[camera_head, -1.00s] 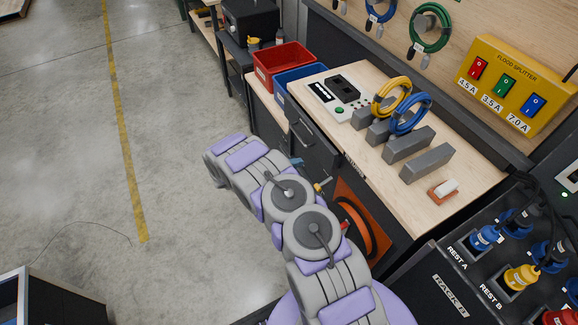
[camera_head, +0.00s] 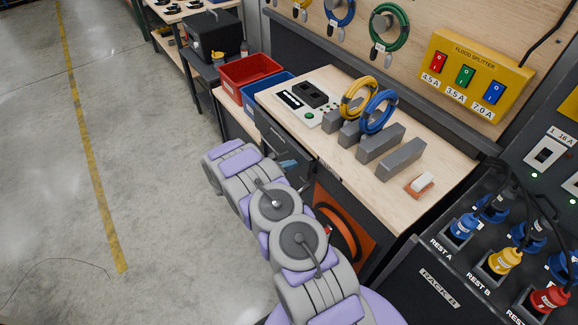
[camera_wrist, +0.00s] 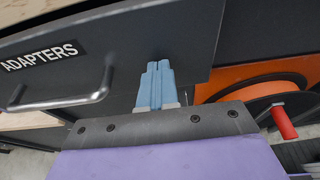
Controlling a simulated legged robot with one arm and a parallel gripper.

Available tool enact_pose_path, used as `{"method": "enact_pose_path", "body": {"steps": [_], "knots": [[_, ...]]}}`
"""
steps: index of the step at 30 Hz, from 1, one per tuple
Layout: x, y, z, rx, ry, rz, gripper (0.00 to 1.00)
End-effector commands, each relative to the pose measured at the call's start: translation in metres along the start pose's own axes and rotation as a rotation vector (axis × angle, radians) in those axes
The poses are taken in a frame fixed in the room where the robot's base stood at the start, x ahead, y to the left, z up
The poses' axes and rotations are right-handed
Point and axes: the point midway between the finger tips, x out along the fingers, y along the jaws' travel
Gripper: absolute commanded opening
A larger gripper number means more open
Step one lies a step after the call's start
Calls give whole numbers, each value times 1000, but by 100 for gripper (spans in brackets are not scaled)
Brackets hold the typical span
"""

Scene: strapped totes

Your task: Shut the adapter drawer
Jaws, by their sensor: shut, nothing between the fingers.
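The adapter drawer has a dark grey front (camera_wrist: 190,35) with a white "ADAPTERS" label and a bar handle (camera_wrist: 62,103) in the wrist view. In the head view its front (camera_head: 273,133) is under the left part of the workbench, partly hidden by my arm. My gripper (camera_wrist: 156,66) shows as two light-blue fingers pressed together, empty. The fingertips are at the lower part of the drawer front, right of the handle; I cannot tell whether they touch it. My gripper (camera_head: 289,166) is also beside the drawer in the head view. How far the drawer stands out is unclear.
An orange cable reel (camera_head: 341,222) with a red handle (camera_wrist: 284,122) is right of the drawer. The workbench top (camera_head: 425,205) holds grey blocks, coiled cables and a panel. Red (camera_head: 250,70) and blue (camera_head: 266,93) bins stand beyond. The floor at left is clear.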

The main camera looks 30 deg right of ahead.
Motion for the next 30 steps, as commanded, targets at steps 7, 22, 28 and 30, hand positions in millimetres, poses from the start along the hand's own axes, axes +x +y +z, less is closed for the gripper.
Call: {"method": "enact_pose_path", "body": {"steps": [7, 22, 28, 30], "knots": [[23, 0, 8, 2, -1, -2, 0], [42, 0, 13, 2, 2, -1, 0], [26, -1, 8, 0, 2, -1, 0], [13, -2, 5, -1, 1, 1, 0]]}}
